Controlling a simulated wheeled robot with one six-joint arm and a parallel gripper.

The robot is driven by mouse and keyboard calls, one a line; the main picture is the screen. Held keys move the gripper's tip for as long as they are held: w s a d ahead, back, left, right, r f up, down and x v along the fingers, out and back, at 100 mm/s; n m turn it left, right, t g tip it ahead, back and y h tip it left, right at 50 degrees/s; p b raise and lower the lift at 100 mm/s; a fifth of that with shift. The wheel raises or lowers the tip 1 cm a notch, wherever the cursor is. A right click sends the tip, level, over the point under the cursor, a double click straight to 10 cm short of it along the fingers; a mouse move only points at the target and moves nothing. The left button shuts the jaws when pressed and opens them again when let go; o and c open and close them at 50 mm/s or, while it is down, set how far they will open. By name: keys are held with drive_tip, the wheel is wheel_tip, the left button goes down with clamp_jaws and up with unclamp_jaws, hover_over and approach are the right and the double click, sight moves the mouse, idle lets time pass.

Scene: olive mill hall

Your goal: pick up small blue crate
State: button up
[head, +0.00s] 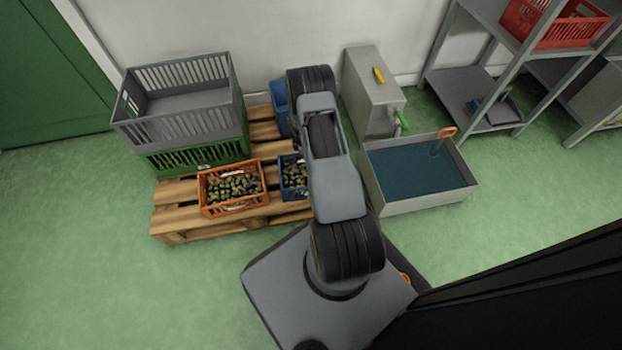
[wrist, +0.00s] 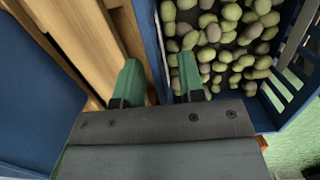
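The small blue crate (head: 284,161) stands on the pallet with olives in it. In the head view my arm hides its right part. In the wrist view its near wall (wrist: 150,40) runs between the two green fingers of my gripper (wrist: 158,70), and olives fill its inside. The left finger is over the outer side of the wall and the right finger over the olives. The fingers are apart, with a gap on both sides of the wall. Whether the tips reach below the rim is hard to tell. My gripper is hidden in the head view.
An orange crate of olives (head: 233,210) stands left of the blue crate. A grey crate (head: 180,128) sits on a green crate (head: 200,158) behind. Another blue container (head: 279,100) is at the back; a blue surface (wrist: 35,95) fills the wrist view's left. A basin (head: 420,203) stands right.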

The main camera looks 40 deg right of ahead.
clamp_jaws()
idle(1.4)
